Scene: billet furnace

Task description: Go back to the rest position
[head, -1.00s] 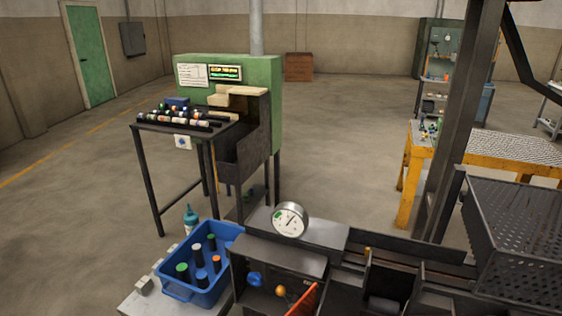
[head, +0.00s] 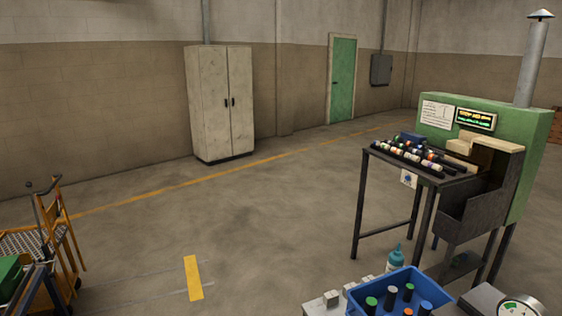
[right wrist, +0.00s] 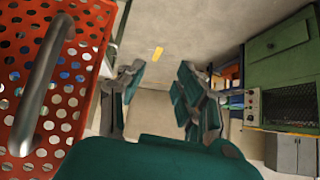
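My right gripper (right wrist: 163,88) shows in the right wrist view. Its two teal fingers are spread apart, with only floor visible between them, so it is open and empty. Neither gripper shows in the head view, and my left gripper is in no view. The green billet furnace (head: 534,128) stands at the right of the head view. A dark rack table (head: 428,187) with several dark bars with coloured bands stands in front of it.
A blue bin (head: 385,290) with several capped cylinders is at the bottom right. A pale cabinet (head: 222,104) stands by the wall, and an orange cart (head: 66,235) at left. A red perforated panel (right wrist: 35,45) is close beside my right gripper. The middle floor is clear.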

